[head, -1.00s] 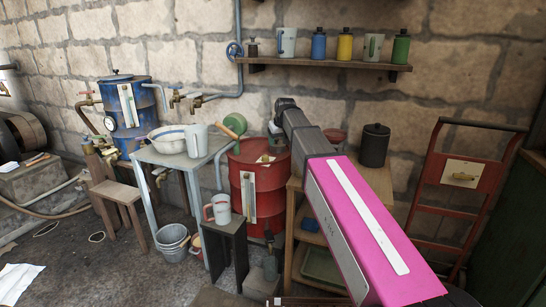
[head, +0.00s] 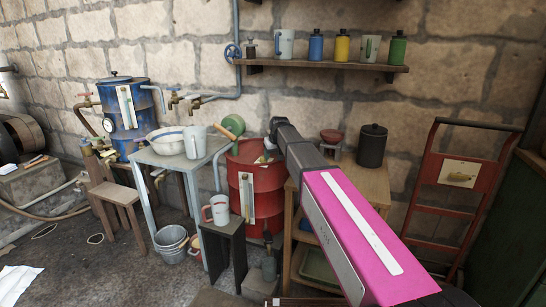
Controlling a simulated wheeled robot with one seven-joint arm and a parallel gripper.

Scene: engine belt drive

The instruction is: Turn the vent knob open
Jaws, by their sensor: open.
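My arm reaches in from the lower right, and its dark end with my gripper (head: 274,138) is over the back right of the red drum (head: 240,180). The fingers are small and dark there, and the gap between them is hard to make out. Nothing shows held. A small pale part (head: 262,159) is on the drum's top, close below my gripper; I cannot tell whether it is the vent knob or whether they touch. A blue handwheel (head: 232,52) sits on the wall pipe, apart from my gripper.
A grey table (head: 165,158) with a basin and jug stands left of the drum. A white mug (head: 217,210) is on a dark stool in front. A wooden stand (head: 365,180) with a dark canister (head: 372,146) is at right. A wall shelf (head: 320,66) is above.

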